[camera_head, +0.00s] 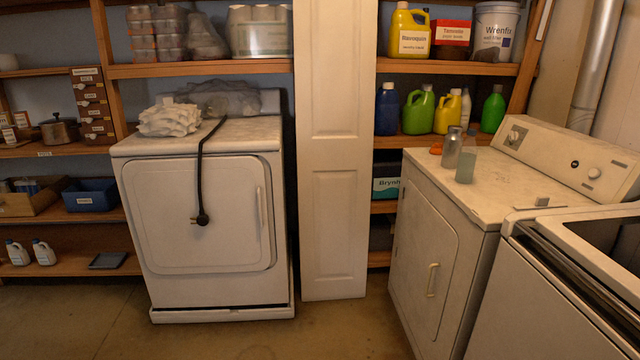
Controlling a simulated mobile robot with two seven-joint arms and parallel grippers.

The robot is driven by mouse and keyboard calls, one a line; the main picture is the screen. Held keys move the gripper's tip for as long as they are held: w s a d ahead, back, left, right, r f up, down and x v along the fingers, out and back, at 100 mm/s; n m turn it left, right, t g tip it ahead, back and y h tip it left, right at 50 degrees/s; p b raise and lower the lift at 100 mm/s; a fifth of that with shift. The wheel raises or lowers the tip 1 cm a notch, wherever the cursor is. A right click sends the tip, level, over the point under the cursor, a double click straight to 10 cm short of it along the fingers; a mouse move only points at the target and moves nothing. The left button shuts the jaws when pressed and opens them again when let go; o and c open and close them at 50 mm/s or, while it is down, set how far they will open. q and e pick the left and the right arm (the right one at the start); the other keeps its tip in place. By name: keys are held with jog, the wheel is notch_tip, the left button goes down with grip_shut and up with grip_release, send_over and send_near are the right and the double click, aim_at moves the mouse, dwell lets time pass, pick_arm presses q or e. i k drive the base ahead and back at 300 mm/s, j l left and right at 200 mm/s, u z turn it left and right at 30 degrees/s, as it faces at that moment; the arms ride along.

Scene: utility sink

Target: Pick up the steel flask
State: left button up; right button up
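The steel flask (452,148) looks like the grey metallic bottle with a narrower neck, standing upright on top of the right-hand white dryer (487,201). A pale, translucent greenish bottle or tumbler (466,165) stands just in front of it and to its right, overlapping its lower right edge. A small orange item (436,149) lies to the left of the flask. Neither of my grippers shows in the head view.
A white washer (590,275) fills the lower right corner. A white door panel (335,150) stands between the two dryers. The left dryer (196,215) has crumpled white cloth (170,118) and a hanging black cord (201,170). The floor (330,330) between is clear.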

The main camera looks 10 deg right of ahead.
aim_at(453, 141)
jog(key=i+j+z, duration=0.1)
jog(key=i+z, duration=0.25)
jog(key=i+j+z, duration=0.25)
jog(key=i+z, duration=0.15)
jog(key=i, duration=0.15)
jog(key=i+j+z, duration=0.2)
jog(key=z, duration=0.2)
jog(key=i+j+z, duration=0.35)
jog(key=j+z, duration=0.2)
jog(key=z, duration=0.2)
jog(key=i+j+z, duration=0.2)
jog(key=j+z, duration=0.2)
